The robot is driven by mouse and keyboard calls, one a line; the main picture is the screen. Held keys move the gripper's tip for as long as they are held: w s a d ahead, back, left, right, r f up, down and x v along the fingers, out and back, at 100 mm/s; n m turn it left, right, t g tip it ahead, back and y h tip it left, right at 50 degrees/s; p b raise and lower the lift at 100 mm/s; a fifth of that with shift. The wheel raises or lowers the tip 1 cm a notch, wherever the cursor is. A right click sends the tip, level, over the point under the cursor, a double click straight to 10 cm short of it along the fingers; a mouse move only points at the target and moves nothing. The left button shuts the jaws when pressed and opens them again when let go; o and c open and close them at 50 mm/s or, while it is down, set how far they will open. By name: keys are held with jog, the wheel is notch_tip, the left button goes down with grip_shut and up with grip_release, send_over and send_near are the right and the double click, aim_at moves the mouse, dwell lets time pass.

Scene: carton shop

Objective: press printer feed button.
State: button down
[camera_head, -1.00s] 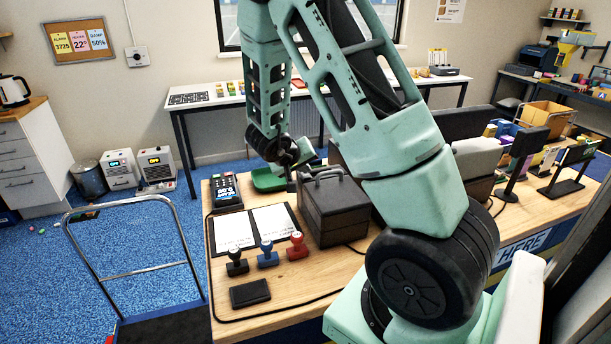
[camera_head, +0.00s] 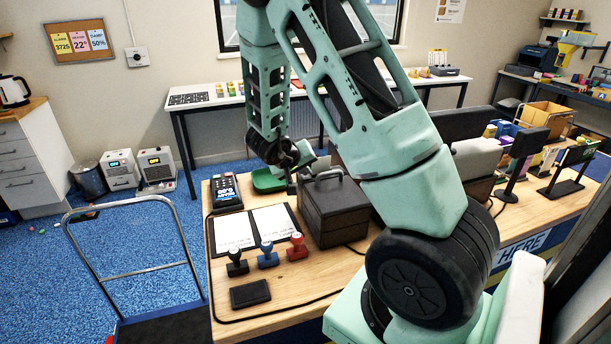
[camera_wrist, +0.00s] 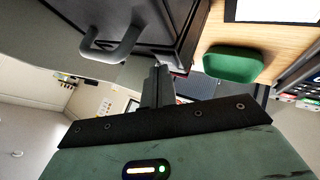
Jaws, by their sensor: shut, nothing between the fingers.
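My gripper (camera_head: 292,182) hangs over the counter's far side, between a green dish (camera_head: 266,183) and a dark box with a handle (camera_head: 335,208). In the wrist view my gripper (camera_wrist: 156,86) shows dark fingers, shut and empty. The dark box (camera_wrist: 165,22) is at the top of that view and the green dish (camera_wrist: 232,66) is to the right. I cannot make out a printer or a feed button near the fingers. A dark blue machine (camera_head: 535,55) on the far right desk may be a printer.
The wooden counter (camera_head: 330,270) carries a card terminal (camera_head: 226,192), an open book (camera_head: 253,228), several stamps (camera_head: 267,255) and a black pad (camera_head: 250,293). Display stands (camera_head: 520,160) stand on its right side. A trolley (camera_head: 140,275) stands on the floor at left.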

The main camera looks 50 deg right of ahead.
aim_at(303, 178)
jog(key=shift+r+p, duration=0.8)
jog(key=shift+p, duration=0.25)
notch_tip(303, 178, up, 5)
jog(key=p, duration=0.6)
jog(key=shift+a+f, duration=0.1)
dwell(0.3)
